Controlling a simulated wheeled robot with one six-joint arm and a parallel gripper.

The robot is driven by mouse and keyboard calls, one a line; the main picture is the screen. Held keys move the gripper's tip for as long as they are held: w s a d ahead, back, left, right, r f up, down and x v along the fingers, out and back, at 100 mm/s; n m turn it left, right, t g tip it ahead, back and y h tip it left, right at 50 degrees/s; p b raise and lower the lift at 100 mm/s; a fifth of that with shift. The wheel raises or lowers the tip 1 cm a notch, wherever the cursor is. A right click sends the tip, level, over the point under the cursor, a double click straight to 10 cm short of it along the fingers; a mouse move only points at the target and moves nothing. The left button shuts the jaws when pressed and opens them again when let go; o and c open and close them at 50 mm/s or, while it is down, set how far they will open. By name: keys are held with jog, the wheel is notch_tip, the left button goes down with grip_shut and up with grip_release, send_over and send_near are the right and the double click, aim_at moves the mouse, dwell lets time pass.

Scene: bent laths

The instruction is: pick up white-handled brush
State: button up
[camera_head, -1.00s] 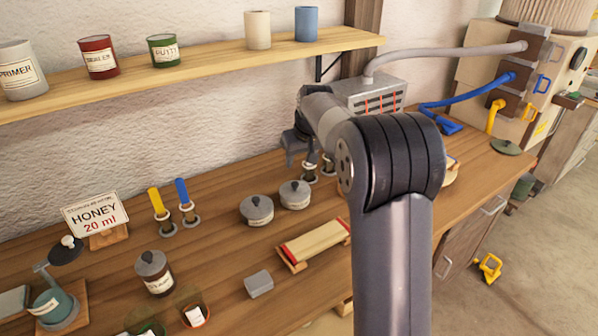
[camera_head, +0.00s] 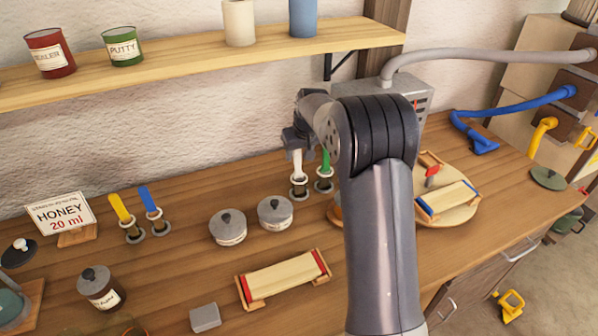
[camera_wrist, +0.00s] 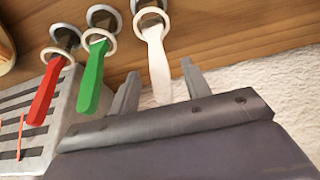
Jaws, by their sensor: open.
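The white-handled brush (camera_head: 298,165) stands upright in a ring holder on the bench, left of the green-handled brush (camera_head: 325,162). In the wrist view, the white handle (camera_wrist: 158,68) appears between the two fingers of my gripper (camera_wrist: 161,72), with gaps on both sides. My gripper is open and empty. Whether the handle is at fingertip depth is hard to tell. In the head view, my gripper (camera_head: 296,140) is just above the white handle, its fingers barely distinguishable. The green handle also shows in the wrist view (camera_wrist: 93,78), left of the fingers.
Yellow (camera_head: 120,210) and blue (camera_head: 149,203) handles stand at left. Two lidded pots (camera_head: 227,228) are in front. A grey vented box (camera_head: 395,100) and wall shelf (camera_head: 200,65) are behind.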

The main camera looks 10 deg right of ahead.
aim_at(298, 157)
jog(key=shift+x, duration=1.55)
jog(key=shift+d+r, duration=0.1)
grip_shut()
